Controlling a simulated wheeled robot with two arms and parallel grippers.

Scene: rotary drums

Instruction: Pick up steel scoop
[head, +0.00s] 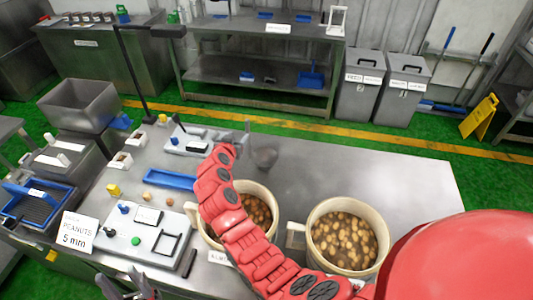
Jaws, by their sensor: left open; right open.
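A grey, rounded metal piece that looks like the steel scoop (265,157) lies on the steel table, just right of the end of my red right arm. Its handle cannot be made out. My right gripper (241,138) is at the far end of that arm, close to the scoop's left side and mostly hidden by the arm; it is open, and contact cannot be judged. My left gripper (126,284) is at the bottom left edge, open and empty, far from the scoop.
Two cream tubs of brown pieces stand on the table: a left tub (264,190), partly behind my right arm, and a right tub (378,214). A blue tray (169,180), a white board (150,228) and a "PEANUTS 5 mm" sign (77,231) are left. The table's right part is clear.

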